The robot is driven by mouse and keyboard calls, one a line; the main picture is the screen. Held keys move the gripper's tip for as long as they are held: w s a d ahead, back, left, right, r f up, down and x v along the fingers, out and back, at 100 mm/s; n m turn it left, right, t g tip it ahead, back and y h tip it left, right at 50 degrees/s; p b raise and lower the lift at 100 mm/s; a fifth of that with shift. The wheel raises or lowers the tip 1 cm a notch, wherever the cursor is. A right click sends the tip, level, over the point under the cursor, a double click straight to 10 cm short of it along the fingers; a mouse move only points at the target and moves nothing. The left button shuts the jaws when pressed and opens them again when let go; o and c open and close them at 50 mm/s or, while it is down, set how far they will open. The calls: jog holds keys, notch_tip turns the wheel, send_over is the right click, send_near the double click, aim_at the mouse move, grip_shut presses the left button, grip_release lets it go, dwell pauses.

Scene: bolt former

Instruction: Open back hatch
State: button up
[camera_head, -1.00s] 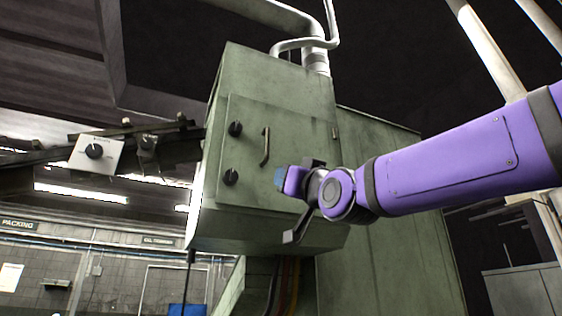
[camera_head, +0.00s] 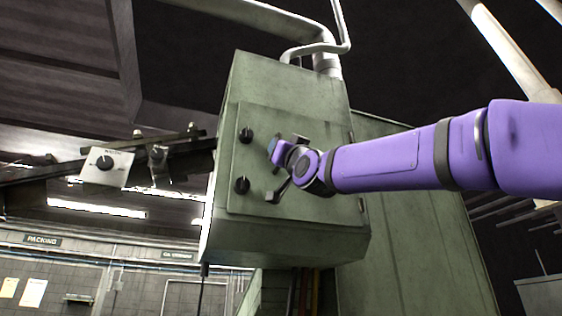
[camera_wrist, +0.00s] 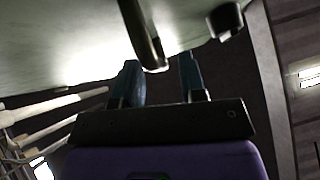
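The hatch (camera_head: 297,125) is a green panel on the face of a green metal box, and it looks closed. Two black knobs sit at its left side, an upper one (camera_head: 246,135) and a lower one (camera_head: 242,185). My gripper (camera_head: 272,148) is in front of the panel, right of the knobs, and covers the handle in the head view. In the wrist view the bar handle (camera_wrist: 144,35) shows between and just beyond my two blue fingertips (camera_wrist: 160,68). The fingers are apart with gaps beside the handle; contact is not visible. One knob (camera_wrist: 226,20) shows at upper right.
A white control plate with a dial (camera_head: 106,165) hangs on a bracket to the left. The box's larger green body (camera_head: 400,215) extends to the lower right. Pipes (camera_head: 325,60) rise from the box top.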

jog(key=shift+w+a+r, duration=0.25)
jog(key=shift+w+r, duration=0.15)
jog(key=shift+r, duration=0.1)
grip_shut()
jog(key=shift+s, duration=0.1)
